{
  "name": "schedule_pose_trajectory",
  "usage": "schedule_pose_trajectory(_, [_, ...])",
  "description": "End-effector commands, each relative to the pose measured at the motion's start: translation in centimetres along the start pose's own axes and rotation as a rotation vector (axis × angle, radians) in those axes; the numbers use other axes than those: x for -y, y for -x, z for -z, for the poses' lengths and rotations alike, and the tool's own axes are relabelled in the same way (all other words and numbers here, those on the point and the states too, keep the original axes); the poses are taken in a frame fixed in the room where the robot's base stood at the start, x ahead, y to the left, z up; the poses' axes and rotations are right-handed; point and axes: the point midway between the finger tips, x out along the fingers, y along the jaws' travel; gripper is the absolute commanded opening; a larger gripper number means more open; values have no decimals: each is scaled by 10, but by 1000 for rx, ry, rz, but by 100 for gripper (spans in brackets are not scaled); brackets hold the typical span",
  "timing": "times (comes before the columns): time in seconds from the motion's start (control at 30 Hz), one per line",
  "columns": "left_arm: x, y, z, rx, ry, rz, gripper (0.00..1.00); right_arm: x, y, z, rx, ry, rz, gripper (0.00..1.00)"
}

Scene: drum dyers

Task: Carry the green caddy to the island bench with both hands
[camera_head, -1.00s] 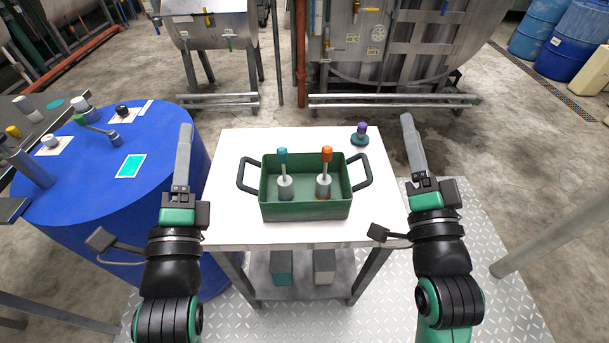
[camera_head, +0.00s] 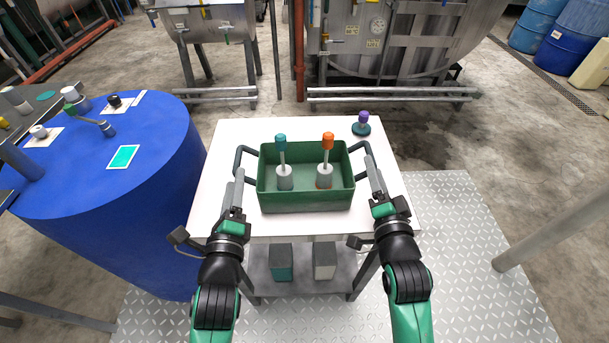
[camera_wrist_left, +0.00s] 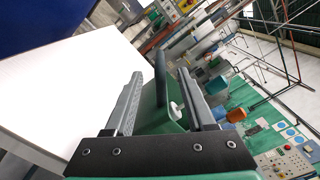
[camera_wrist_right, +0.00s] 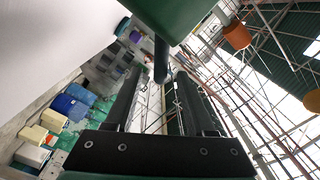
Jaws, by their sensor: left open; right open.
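The green caddy (camera_head: 306,199) stands on the white-topped table in the head view, with a dark handle at each end. My left gripper (camera_head: 237,178) is open at the left handle (camera_head: 243,155); in the left wrist view the handle (camera_wrist_left: 160,75) shows between the fingers. My right gripper (camera_head: 371,165) is open at the right handle (camera_head: 361,148); in the right wrist view the handle (camera_wrist_right: 160,60) stands near and between the fingertips. Neither gripper is closed on a handle.
A purple-capped teal item (camera_head: 362,126) stands at the table's back right. A blue round table (camera_head: 150,190) with several small items is close on the left. Metal tanks (camera_head: 400,50) stand behind.

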Motion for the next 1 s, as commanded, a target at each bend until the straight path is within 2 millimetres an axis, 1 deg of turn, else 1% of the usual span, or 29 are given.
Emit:
schedule_pose_trajectory(0.03, [0, -11, -1, 1, 0, -1, 55, 1, -11, 1, -1, 0, 0, 55])
schedule_pose_trajectory(0.1, [1, -24, -1, 1, -1, -1, 55, 0, -24, 1, 0, 0, -1, 55])
schedule_pose_trajectory(0.2, [0, -41, -1, 0, 0, 0, 55, 1, -41, 1, -1, 1, 0, 55])
schedule_pose_trajectory(0.3, [0, -53, 0, 0, 0, 0, 55, 0, -53, 0, -1, 1, 0, 55])
schedule_pose_trajectory(0.5, [0, -64, 0, 0, 1, 0, 55, 0, -63, 0, -1, 0, 0, 55])
schedule_pose_trajectory(0.77, [0, -64, 0, 0, 1, 0, 55, 0, -64, 0, -1, 0, 1, 55])
schedule_pose_trajectory(0.87, [0, -64, 0, 0, 1, 0, 39, 0, -64, 0, -1, 0, 1, 38])
schedule_pose_trajectory(1.0, [0, -64, 0, 0, 1, 0, 14, 0, -64, 0, -1, 0, 1, 13])
